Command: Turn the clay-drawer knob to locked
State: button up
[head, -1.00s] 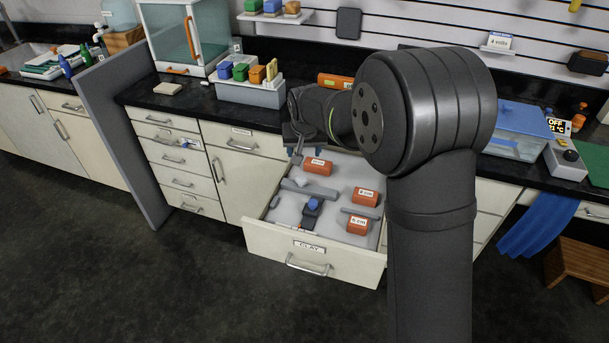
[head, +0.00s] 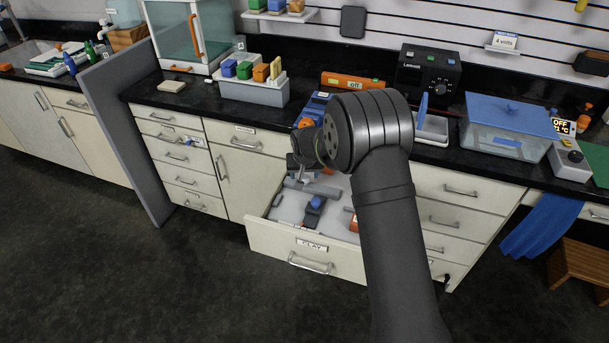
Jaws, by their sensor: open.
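The drawer labelled CLAY (head: 280,240) is pulled out, and its front faces the room. No knob can be made out for certain. A small dark fitting (head: 446,278) shows on the cabinet front just right of my arm, but I cannot tell what it is or which way it points. My gripper (head: 303,178) is over the back left part of the open drawer, pointing down. It is open, and nothing is seen held in it. My arm hides the drawer's right side and part of the cabinet front.
Inside the drawer lie a dark tool with a blue top (head: 313,208), a grey bar (head: 312,189) and a partly hidden orange block (head: 353,222). On the counter stand a grey rack (head: 252,92), a blue-lidded tub (head: 507,135) and a black device (head: 429,75). The floor in front is clear.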

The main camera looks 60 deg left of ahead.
jog(key=shift+w+a+f, duration=0.15)
jog(key=shift+a+f, duration=0.1)
jog(key=shift+f, duration=0.4)
jog(key=shift+c, duration=0.4)
jog(key=c, duration=0.9)
